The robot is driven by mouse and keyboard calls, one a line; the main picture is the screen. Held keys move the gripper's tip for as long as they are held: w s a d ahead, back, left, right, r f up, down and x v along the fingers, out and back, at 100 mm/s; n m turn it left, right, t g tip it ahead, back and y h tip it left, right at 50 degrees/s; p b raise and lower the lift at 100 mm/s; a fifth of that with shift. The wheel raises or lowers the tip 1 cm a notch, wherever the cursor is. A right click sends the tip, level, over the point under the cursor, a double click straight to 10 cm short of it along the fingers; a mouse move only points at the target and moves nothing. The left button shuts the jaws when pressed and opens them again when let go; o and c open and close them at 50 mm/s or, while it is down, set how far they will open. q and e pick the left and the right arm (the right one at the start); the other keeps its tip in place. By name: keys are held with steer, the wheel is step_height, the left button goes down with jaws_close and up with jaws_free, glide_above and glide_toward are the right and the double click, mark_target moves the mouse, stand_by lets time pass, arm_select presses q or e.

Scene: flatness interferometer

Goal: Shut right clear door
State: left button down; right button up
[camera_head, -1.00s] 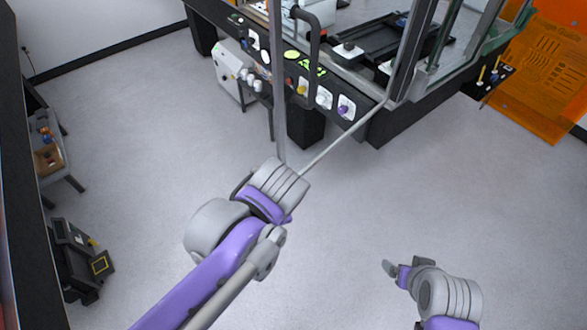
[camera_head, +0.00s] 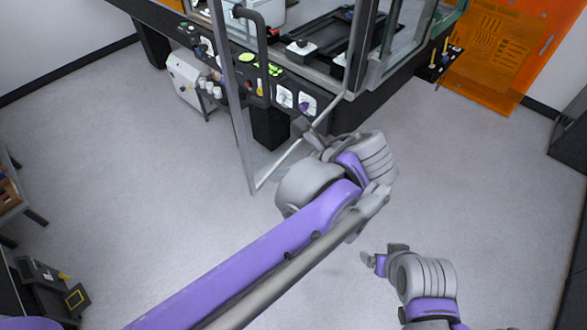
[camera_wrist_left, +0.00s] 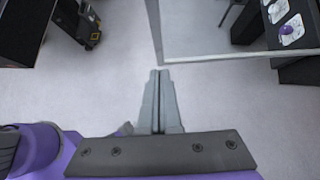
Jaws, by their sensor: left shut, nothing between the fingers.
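The right clear door (camera_head: 242,130) stands open, swung out from the machine over the floor, with a grey frame and a dark handle (camera_head: 262,55). Its lower corner and bottom rail (camera_wrist_left: 235,58) show in the left wrist view, just past my fingertips. My left gripper (camera_head: 302,127) is shut and empty; in the head view it overlaps the door's bottom rail. In the wrist view its fingers (camera_wrist_left: 158,75) point at the door's corner. I cannot tell whether they touch the frame. My right gripper (camera_head: 382,254) is low over the floor, away from the door; its jaw opening is unclear.
The machine's front panel (camera_head: 225,65) has knobs and buttons. A grey box (camera_head: 190,78) stands beside it. An orange panel (camera_head: 497,50) is at the back right. A dark case (camera_head: 48,288) sits on the floor at left. The floor between is clear.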

mark_target(251, 169)
arm_select(q)
steer(key=shift+w+a+f+p, duration=0.15)
steer(key=shift+w+a+f, duration=0.25)
steer(key=shift+a, duration=0.45)
steer(key=shift+w+a+f+p, duration=0.2)
steer(key=shift+w+a, duration=0.35)
steer(key=shift+a, duration=0.25)
steer(key=shift+w+a+f+p, duration=0.1)
steer(key=shift+w+a+f, duration=0.3)
steer(key=shift+a, duration=0.45)
steer(key=shift+w+r, duration=0.1)
steer(key=shift+w, duration=0.05)
